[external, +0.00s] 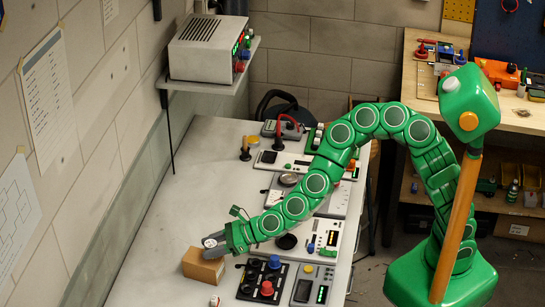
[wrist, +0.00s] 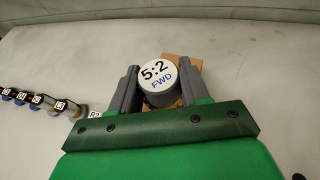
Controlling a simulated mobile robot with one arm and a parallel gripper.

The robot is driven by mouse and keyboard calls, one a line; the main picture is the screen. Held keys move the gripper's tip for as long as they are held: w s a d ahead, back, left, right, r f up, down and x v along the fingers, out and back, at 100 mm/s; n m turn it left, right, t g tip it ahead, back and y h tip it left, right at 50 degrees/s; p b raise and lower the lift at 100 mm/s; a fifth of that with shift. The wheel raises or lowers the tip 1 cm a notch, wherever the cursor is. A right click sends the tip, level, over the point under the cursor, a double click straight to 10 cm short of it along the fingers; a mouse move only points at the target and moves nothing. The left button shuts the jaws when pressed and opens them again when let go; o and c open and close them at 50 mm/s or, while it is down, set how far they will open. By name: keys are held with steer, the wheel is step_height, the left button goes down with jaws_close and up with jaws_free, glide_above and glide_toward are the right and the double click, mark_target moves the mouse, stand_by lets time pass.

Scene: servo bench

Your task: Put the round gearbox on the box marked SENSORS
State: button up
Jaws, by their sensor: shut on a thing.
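The round gearbox (wrist: 158,76) has a white top face marked "5:2 FWD" and a dark grey side. In the wrist view it sits between the two grey fingers of my gripper (wrist: 155,88), which is shut on it. A plain brown box (wrist: 184,62) shows just behind and under the gearbox, partly hidden by it. In the external view the brown box (external: 203,268) stands on the bench, with my gripper (external: 212,242) right over its top. I cannot tell whether the gearbox touches the box. No SENSORS marking is readable on it.
A row of small labelled cylinders (wrist: 38,101) lies left of my gripper in the wrist view. In the external view a panel with red and blue knobs (external: 265,280) stands right of the box. The grey bench (external: 190,190) is clear behind the box.

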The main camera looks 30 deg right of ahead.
steer(key=shift+f, duration=1.15)
steer(key=shift+f, duration=0.1)
steer(key=o, duration=1.1)
steer(key=shift+d, duration=0.15)
steer(key=v, duration=0.7)
steer(key=shift+r, duration=0.2)
steer(key=shift+s, duration=0.1)
